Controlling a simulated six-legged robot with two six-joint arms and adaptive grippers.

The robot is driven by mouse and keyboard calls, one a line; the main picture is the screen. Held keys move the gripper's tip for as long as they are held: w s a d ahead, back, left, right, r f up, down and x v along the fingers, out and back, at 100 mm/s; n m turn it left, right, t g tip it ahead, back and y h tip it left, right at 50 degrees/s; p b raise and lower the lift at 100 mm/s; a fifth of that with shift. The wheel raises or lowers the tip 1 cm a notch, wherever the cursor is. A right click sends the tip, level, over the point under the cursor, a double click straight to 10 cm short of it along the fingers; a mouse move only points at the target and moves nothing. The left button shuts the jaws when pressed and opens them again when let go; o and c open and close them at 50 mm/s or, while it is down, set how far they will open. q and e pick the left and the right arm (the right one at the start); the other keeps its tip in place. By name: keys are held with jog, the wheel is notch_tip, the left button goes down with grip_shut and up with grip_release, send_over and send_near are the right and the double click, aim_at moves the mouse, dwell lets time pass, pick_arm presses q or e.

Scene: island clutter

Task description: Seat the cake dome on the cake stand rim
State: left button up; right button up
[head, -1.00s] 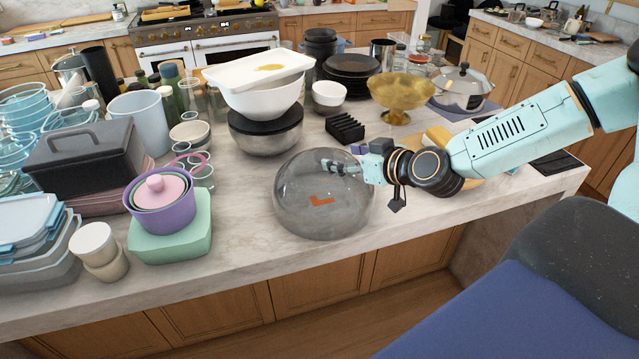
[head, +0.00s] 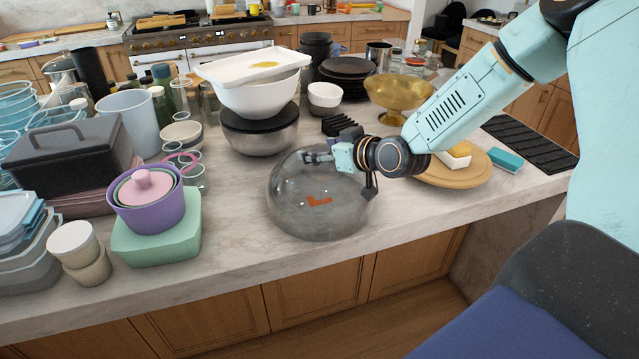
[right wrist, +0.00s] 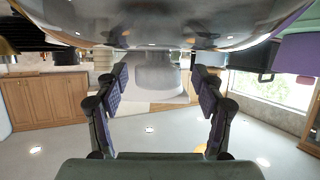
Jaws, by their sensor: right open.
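The clear glass cake dome (head: 318,212) sits on the front part of the marble counter. My right gripper (head: 316,157) is at the dome's top in the head view. In the right wrist view its open fingers (right wrist: 158,82) stand apart on both sides of a grey, see-through knob (right wrist: 155,76); the dome's curved glass (right wrist: 160,28) fills the top of that view. I cannot tell whether the fingers touch the knob. A gold pedestal bowl (head: 396,90) and a round wooden board (head: 455,180) stand to the right; which is the cake stand is unclear. My left gripper is not in view.
A purple pot (head: 150,212) on a green box (head: 158,243) stands left of the dome. A white bowl (head: 262,97) on a steel bowl (head: 260,135) stands behind it. An orange mark (head: 318,201) shows through the glass. The counter's front edge is close; some counter right of the dome is clear.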

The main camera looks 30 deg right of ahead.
jog(key=shift+w+a, duration=0.1)
jog(key=shift+w, duration=0.15)
jog(key=shift+s+d, duration=0.1)
jog(key=shift+d, duration=0.2)
jog(key=shift+c, duration=0.5)
jog(key=shift+a, duration=0.25)
jog(key=c, duration=0.4)
jog(key=shift+d, duration=0.15)
jog(key=c, duration=0.7)
grip_shut()
